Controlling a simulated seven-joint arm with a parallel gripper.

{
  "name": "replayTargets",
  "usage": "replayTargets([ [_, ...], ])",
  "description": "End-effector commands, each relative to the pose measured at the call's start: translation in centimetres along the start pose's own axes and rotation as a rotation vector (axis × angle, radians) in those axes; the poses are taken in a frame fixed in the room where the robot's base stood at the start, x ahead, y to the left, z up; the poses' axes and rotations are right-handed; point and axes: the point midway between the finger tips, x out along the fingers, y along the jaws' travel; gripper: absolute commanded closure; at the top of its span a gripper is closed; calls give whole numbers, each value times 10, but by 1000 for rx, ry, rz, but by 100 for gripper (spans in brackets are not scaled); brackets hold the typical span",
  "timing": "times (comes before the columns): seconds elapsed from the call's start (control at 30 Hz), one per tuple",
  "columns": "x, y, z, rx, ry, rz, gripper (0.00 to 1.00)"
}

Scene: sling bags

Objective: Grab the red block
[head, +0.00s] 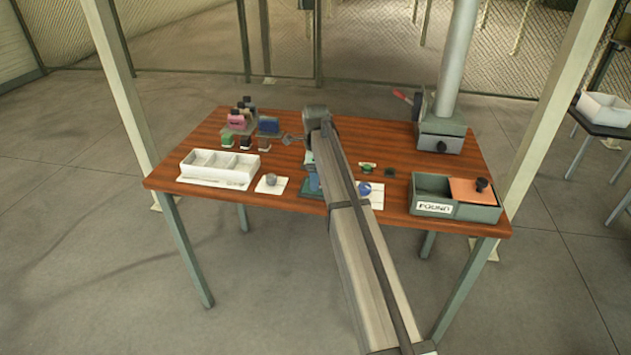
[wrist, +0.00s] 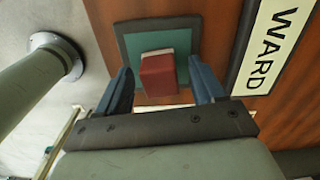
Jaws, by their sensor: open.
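My gripper (wrist: 158,70) is open, with one blue finger on each side of the block. Gaps show between both fingers and the block, so it is not held. How far the fingertips are above it is hard to tell. I cannot surely pick out the red block there; my arm hides part of the table.
A white divided tray (head: 219,168) stands at the left, with small blocks and bags behind it. A green bin (head: 455,213) marked FOUND stands at the right front. A grey column (head: 455,75) rises at the back right. A WARD sign (wrist: 273,45) is beside the teal square.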

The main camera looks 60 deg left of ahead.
Motion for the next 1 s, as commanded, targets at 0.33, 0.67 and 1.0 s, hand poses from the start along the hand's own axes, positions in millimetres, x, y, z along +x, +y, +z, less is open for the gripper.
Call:
replayTargets([
  [0.33, -1, 0, 0, 0, 0, 0, 51],
  [0.67, -1, 0, 0, 0, 0, 0, 83],
  [1.0, -5, 0, 0, 0, 0, -1, 88],
])
